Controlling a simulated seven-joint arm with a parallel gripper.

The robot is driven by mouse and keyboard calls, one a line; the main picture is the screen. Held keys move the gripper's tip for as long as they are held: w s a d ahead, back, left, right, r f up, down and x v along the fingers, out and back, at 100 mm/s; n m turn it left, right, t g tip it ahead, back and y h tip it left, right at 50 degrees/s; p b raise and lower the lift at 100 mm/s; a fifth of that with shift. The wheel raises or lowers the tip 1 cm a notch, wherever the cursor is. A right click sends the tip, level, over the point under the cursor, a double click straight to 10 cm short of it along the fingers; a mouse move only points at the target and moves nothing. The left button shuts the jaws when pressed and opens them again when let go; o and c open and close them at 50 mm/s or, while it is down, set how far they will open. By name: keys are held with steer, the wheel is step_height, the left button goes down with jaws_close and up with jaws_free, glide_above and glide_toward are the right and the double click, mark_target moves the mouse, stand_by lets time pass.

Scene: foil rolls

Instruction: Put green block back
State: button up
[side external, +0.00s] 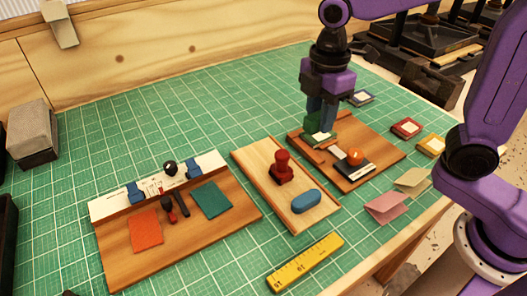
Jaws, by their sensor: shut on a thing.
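The green block (317,133) is at the back left of the right-hand wooden board (387,159). It has a dark green upper part and a pale face low at its front. My gripper (322,112) is above it, pointing down, with its fingers shut on it. The fingers partly cover the block. I cannot tell whether the block touches the board or is held just above it.
An orange-knobbed item (354,158) is close in front on the same board. The middle board (265,165) holds a red stamp (282,168) and a blue oval (306,201). Coloured pads (406,128) and folded cards (388,207) lie right. A yellow ruler (305,262) lies in front.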

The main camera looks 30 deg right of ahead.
steer(key=shift+s+a+r, duration=0.1)
steer(key=shift+s+a, duration=0.2)
steer(key=shift+s, duration=0.15)
steer(key=shift+w+a, duration=0.1)
steer(key=shift+a, duration=0.1)
steer(key=w+a+f, duration=0.4)
steer(key=w, duration=0.4)
glide_above(261, 154)
steer(key=f, duration=0.5)
steer(key=shift+s+f, duration=0.1)
steer(key=shift+s, duration=0.1)
steer(key=shift+w+a+f, duration=0.1)
steer(key=shift+w+f, duration=0.1)
steer(key=shift+f, duration=1.65)
steer(key=shift+f, duration=0.15)
steer(key=o, duration=0.9)
steer(key=shift+o, duration=0.2)
